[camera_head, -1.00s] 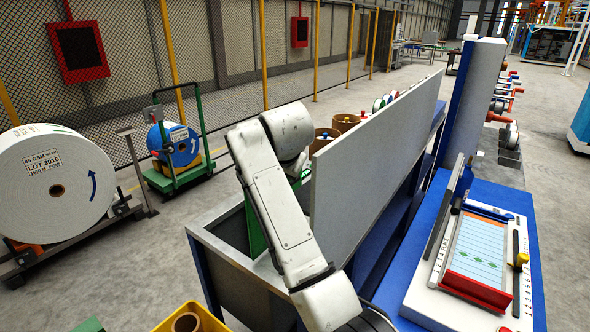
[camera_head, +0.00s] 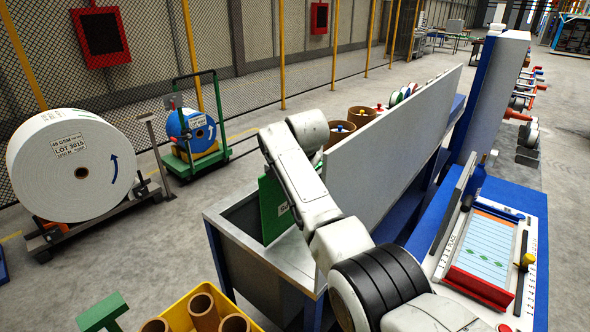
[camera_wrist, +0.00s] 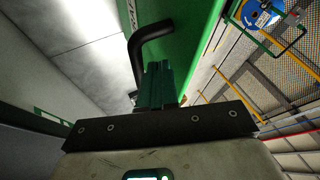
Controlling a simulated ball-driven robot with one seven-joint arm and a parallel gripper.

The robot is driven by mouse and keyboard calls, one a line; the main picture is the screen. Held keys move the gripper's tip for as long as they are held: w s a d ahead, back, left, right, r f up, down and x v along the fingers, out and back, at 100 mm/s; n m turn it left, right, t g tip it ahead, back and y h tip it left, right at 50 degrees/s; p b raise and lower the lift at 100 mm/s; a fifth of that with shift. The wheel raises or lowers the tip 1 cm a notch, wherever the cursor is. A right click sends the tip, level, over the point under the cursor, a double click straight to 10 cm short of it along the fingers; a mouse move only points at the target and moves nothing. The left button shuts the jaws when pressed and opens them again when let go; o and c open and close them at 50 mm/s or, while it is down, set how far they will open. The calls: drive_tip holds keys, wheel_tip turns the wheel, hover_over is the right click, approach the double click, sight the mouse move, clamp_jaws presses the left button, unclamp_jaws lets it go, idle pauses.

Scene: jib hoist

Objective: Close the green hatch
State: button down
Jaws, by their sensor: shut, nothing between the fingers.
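The green hatch (camera_head: 274,207) stands upright, open, at the edge of a dark opening in the metal-topped cabinet (camera_head: 230,272) in the head view. My arm covers part of it. In the wrist view the hatch (camera_wrist: 186,50) fills the top middle, with part of a white label and a bent black handle (camera_wrist: 150,38). My gripper (camera_wrist: 158,68) is shut and empty, its fingertips close to the handle and the hatch face. I cannot tell whether they touch. My gripper is hidden in the head view.
A tall grey panel (camera_head: 395,145) stands right of the hatch. A yellow crate (camera_head: 178,310) with brown tubes is at the front. A large white roll (camera_head: 75,165) and a green cart (camera_head: 193,160) stand left. Open floor lies between them and the cabinet.

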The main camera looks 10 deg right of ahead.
drive_tip(key=shift+x, duration=0.75)
drive_tip(key=shift+f+b, duration=0.1)
drive_tip(key=shift+b, duration=0.2)
